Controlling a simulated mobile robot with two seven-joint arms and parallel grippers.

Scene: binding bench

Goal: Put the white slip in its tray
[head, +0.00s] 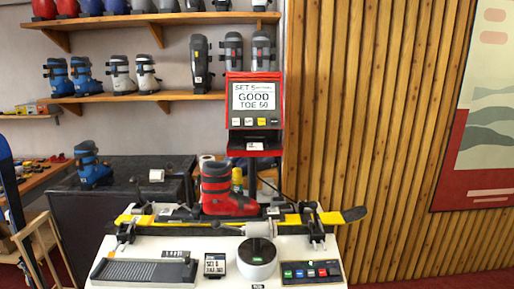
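A small white slip (255,146) shows at the dark slot under the display of the red machine (233,103); I cannot tell whether it lies loose or still sits in the slot. A red ledge (236,152) is just below and around it. No tray is clearly marked as the slip's own; a grey ribbed tray (140,271) lies empty at the front left of the white bench (208,243). The display (254,96) reads "SET 5", "GOOD" and "TOE 50". Neither of my grippers is in view.
A red and grey ski boot (217,190) stands on a yellow and black ski (330,218) clamped across the bench. In front are a small "SET 5" display (215,264), a round white device (257,258) and a button panel (311,272). A blue boot (92,166) stands on the dark counter.

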